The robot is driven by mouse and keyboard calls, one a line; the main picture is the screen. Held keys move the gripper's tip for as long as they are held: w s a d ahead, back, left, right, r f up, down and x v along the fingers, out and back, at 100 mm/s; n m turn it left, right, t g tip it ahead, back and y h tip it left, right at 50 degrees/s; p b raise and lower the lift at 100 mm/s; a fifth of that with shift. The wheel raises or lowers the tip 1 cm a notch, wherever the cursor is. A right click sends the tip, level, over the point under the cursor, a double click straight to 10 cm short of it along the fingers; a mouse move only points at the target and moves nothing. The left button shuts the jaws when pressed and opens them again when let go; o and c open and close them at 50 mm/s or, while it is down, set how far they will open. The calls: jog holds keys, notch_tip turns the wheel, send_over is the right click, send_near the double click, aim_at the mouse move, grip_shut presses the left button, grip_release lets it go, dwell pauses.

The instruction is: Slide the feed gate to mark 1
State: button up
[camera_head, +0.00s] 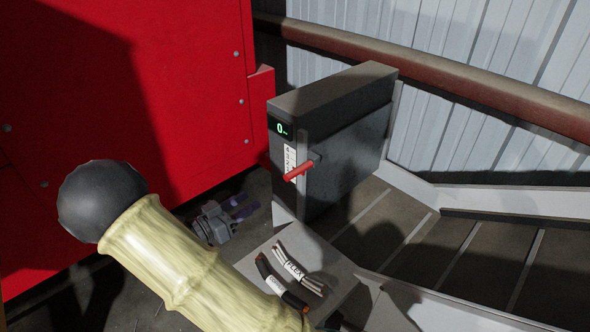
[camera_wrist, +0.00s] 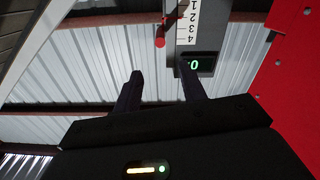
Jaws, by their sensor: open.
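The feed gate is a dark grey upright box (camera_head: 345,130) in the head view. Its small display (camera_head: 282,128) reads 0 in green. A white scale strip with numbers (camera_head: 290,158) runs below the display, and a red handle (camera_head: 300,171) sticks out across the strip's lower part. My gripper (camera_head: 242,205) is low and left of the handle, apart from it, beside the red panel. In the wrist view, which is upside down, the open empty fingers (camera_wrist: 160,82) point toward the gate; the red handle (camera_wrist: 160,42) and the display (camera_wrist: 198,65) lie beyond them.
A red panel (camera_head: 130,80) stands close on the left. A ribbed conveyor (camera_head: 440,250) runs to the right of the gate. Cable scraps (camera_head: 292,275) lie on a grey ledge in front. A rusty pipe (camera_head: 470,80) crosses before the corrugated wall. My forearm covers the lower left.

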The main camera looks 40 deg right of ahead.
aim_at(295, 173)
jog(key=shift+d, duration=0.1)
jog(key=d+p, duration=0.2)
jog(key=d, duration=0.3)
jog(key=w+d+p, duration=0.1)
jog(key=d+p, duration=0.1)
jog(key=d, duration=0.4)
jog(key=w+d+p, duration=0.1)
jog(key=d+p, duration=0.1)
jog(key=d, duration=0.4)
jog(key=shift+w+d+p, duration=0.1)
jog(key=shift+w+p, duration=0.15)
jog(key=shift+p, duration=0.05)
jog(key=shift+c, duration=0.2)
jog(key=shift+f, duration=0.1)
grip_shut()
